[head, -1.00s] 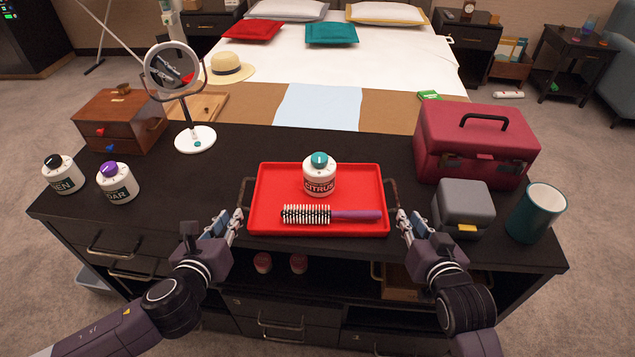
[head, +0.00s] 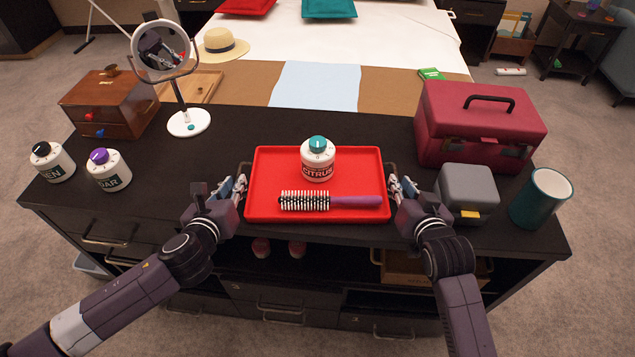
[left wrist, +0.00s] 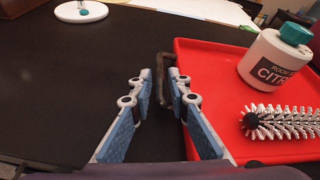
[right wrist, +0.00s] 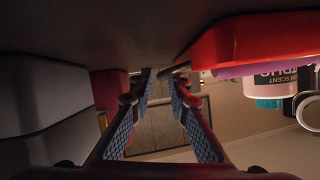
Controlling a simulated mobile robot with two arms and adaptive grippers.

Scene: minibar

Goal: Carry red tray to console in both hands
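The red tray (head: 275,170) lies flat on the dark console (head: 225,133). It bears a white citrus bottle with a teal cap (head: 318,165) and a purple-handled hairbrush (head: 340,201). My left gripper (head: 238,188) is at the tray's left side. In the left wrist view its open fingers (left wrist: 160,83) stand on either side of the dark left handle (left wrist: 159,70), with gaps visible. My right gripper (head: 399,188) is at the tray's right side. In the right wrist view its fingers (right wrist: 159,82) are open, with the right handle (right wrist: 178,69) by their tips; whether it is between them is unclear.
A grey box (head: 465,190), a teal cup (head: 541,198) and a red case (head: 478,130) stand right of the tray. Two scent bottles (head: 107,170), a mirror (head: 188,122) and a wooden box (head: 108,103) stand left. The bed (head: 400,55) lies behind.

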